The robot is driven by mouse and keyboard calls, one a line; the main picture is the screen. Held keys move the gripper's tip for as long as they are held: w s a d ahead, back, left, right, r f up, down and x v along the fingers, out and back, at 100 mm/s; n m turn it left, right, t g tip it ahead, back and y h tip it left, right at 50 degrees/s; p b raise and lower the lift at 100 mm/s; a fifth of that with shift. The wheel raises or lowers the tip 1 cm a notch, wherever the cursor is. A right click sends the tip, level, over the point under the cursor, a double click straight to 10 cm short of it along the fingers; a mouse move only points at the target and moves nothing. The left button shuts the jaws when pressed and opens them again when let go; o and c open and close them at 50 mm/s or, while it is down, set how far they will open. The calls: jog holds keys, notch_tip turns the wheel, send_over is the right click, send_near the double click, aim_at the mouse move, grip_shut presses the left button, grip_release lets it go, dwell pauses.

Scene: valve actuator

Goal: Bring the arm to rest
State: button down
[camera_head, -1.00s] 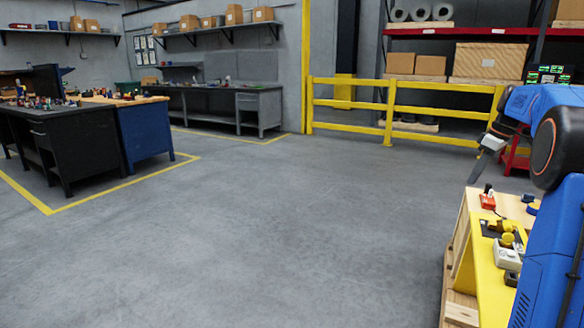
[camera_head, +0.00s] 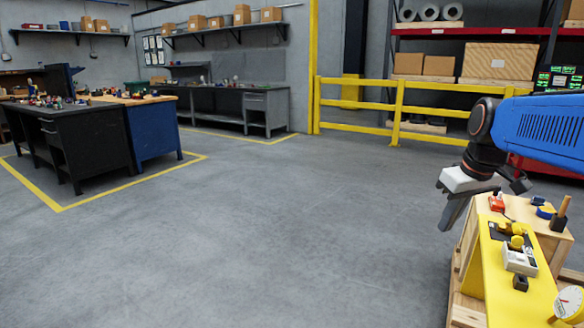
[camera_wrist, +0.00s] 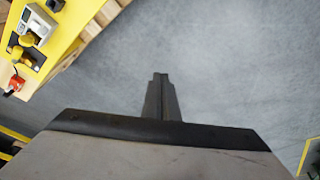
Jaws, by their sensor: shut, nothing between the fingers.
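My gripper (camera_head: 447,219) hangs at the end of my blue arm on the right of the head view, pointing down and to the left. It is in the air beside the yellow-topped bench (camera_head: 490,255), over its left edge as pictured. In the wrist view my gripper (camera_wrist: 160,78) shows dark fingers shut together, with nothing between them and bare floor behind. A yellow valve fitting (camera_head: 516,242) sits on the bench; it also shows in the wrist view (camera_wrist: 16,51). My gripper is apart from it.
The bench also carries a red device (camera_head: 497,203), a white-grey box (camera_head: 520,260) and a round gauge (camera_head: 569,302). A yellow guard rail (camera_head: 397,110) stands behind. A black workbench (camera_head: 85,145) is far left. Open grey floor fills the middle.

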jog(key=s+a+f+m, duration=0.1)
jog(key=s+a+f, duration=0.2)
jog(key=s+f, duration=0.3)
jog(key=s+a+f+m+t, duration=0.1)
jog(key=s+a+f, duration=0.3)
jog(key=s, duration=0.9)
jog(key=shift+s+a+f+m, duration=0.15)
jog(key=shift+s+f+m, duration=0.3)
jog(key=shift+f, duration=1.35)
